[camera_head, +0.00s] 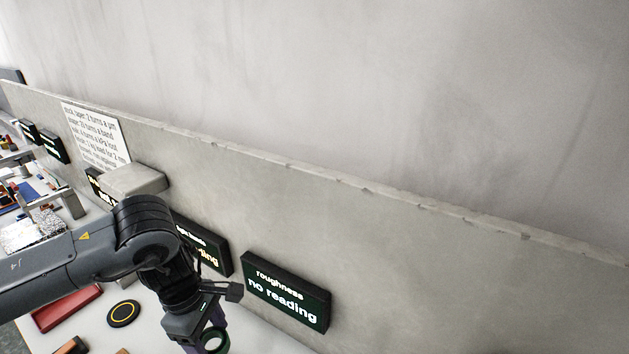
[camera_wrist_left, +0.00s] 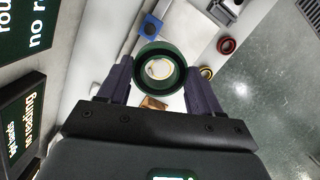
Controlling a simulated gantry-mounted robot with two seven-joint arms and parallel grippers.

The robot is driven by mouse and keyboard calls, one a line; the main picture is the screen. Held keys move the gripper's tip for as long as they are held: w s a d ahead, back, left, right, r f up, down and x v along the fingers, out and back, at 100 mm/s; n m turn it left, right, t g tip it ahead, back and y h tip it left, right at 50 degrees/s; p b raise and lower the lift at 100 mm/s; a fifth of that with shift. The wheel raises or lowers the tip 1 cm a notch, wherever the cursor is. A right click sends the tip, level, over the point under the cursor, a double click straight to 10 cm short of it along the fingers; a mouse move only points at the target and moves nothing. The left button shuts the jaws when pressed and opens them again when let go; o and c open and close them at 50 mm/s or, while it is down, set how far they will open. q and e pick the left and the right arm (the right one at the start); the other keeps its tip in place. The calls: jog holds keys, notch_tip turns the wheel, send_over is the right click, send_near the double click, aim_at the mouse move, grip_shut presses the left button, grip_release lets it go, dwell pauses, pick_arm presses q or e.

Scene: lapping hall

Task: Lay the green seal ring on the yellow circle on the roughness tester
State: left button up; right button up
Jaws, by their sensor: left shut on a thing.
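The green seal ring (camera_wrist_left: 140,70) is held between the two fingers of my left gripper (camera_wrist_left: 160,74) in the left wrist view. The ring (camera_head: 225,343) also shows at the bottom edge of the head view, with my left gripper (camera_head: 212,336) shut on it above the bench. A pale, round surface shows through the ring's hole; I cannot tell what it is. A black disc with a yellow circle (camera_head: 123,313) lies on the bench left of my gripper. I cannot tell whether it belongs to the roughness tester. My right gripper is not in view.
The roughness display (camera_head: 285,292) reads "no reading" and stands at the wall, right of my gripper. A second display (camera_head: 203,247) is partly behind my arm. A red tray (camera_head: 67,308) lies at left.

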aim_at(207, 331)
pick_arm(q)
jog(key=shift+d+r+m, duration=0.25)
jog(key=shift+r+m, duration=0.1)
jog(key=shift+r, duration=0.2)
jog(key=shift+d+r+m, duration=0.25)
jog(key=shift+r+m, duration=0.1)
jog(key=shift+r, duration=0.15)
jog(key=shift+s+a+r+m, duration=0.15)
jog(key=shift+s+r+m, duration=0.35)
jog(key=shift+m, duration=0.2)
jog(key=s+f+m+g, duration=0.1)
jog(key=s+f+m, duration=0.2)
jog(key=s, duration=0.2)
notch_tip(207, 331, up, 8)
jog(key=m+y+p, duration=0.1)
jog(key=m+p, duration=1)
jog(key=p, duration=1.6)
jog(key=shift+w+a+r+g+y, duration=0.2)
jog(key=shift+w+g+y, duration=0.1)
jog(key=shift+w+y, duration=0.15)
